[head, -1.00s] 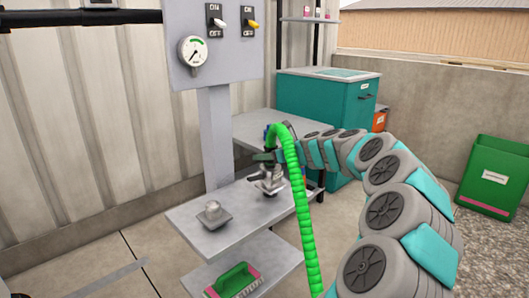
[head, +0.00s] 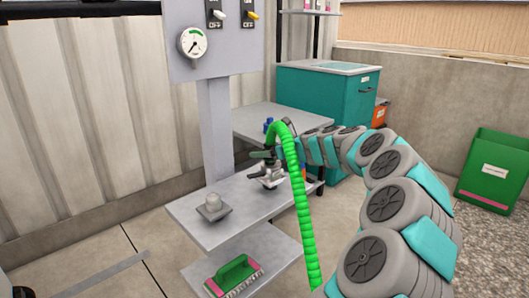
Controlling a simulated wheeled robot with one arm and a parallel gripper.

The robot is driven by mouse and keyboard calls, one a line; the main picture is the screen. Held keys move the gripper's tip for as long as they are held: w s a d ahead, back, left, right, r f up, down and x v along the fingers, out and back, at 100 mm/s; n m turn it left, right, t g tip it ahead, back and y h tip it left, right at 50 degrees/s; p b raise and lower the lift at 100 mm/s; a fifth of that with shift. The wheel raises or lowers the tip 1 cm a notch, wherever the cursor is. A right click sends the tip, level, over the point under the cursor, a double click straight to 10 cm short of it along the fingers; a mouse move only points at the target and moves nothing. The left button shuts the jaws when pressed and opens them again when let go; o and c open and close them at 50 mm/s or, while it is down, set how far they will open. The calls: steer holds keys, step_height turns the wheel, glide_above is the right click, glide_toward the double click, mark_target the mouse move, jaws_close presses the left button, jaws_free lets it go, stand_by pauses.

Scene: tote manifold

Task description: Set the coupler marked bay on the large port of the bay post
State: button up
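A green ribbed hose (head: 302,215) arches up and bends down at its top end beside my gripper (head: 266,157). The coupler at the hose end is small and partly hidden by the hose and gripper; no bay marking is readable. A silver port fitting (head: 270,181) stands on the grey upper shelf (head: 235,222), directly under the hose end. I cannot tell whether the coupler touches it. A second silver port (head: 213,206), with a rounded top on a square base, stands bare at the shelf's left. My gripper's fingers are too small and hidden to read.
A grey post (head: 214,130) with a gauge (head: 192,42) and switches rises behind the shelf. A teal cabinet (head: 325,100) and grey table (head: 262,122) stand behind; a green bin (head: 497,170) is at right.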

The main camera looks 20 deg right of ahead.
steer(key=v, duration=0.7)
steer(key=shift+s+d, duration=0.15)
steer(key=shift+s, duration=0.2)
steer(key=shift+r, duration=0.15)
